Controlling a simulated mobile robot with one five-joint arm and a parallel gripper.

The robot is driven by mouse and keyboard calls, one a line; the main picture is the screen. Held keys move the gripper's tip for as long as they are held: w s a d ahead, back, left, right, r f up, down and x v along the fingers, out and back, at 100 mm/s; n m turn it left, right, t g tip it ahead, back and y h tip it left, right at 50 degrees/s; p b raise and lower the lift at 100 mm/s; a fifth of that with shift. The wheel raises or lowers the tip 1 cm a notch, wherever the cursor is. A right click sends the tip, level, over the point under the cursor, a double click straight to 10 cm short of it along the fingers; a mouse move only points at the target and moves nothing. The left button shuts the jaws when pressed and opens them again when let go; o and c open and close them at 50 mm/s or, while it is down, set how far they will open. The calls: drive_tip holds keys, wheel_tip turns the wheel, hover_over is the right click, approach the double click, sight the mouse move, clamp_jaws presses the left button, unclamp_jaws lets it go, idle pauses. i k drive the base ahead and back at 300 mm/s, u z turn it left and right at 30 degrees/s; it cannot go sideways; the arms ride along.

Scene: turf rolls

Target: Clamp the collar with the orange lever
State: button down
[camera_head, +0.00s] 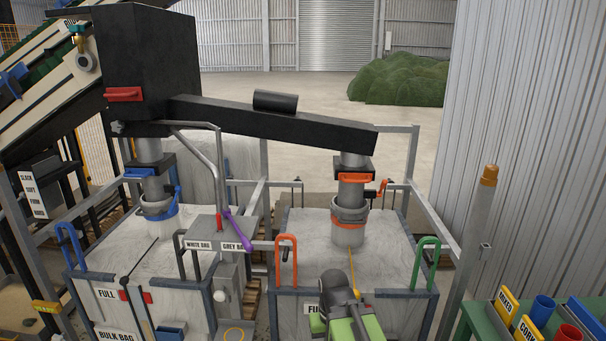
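The right-hand spout (351,192) hangs from the black chute into the neck of the right bulk bag (318,225). A grey collar (350,213) sits around the spout at the bag neck. An orange band (354,178) is just above it, and an orange lever (382,188) sticks out to its right. I cannot tell whether the collar is tight. My gripper is at the bottom centre, at the end of my dark grey and green arm, below and in front of the collar and apart from it. Its fingers cannot be made out.
The left spout has a blue collar (160,210) in another bag. Orange (287,259) and green (427,262) hoops stand at the right bag's front corners. A purple lever (238,232) is between the bags. A green table (476,320) with cups is at lower right, past a grey post (470,245).

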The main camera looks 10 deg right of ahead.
sight(384, 182)
drive_tip(key=u, duration=0.1)
drive_tip(key=i, duration=0.85)
drive_tip(key=u, duration=0.25)
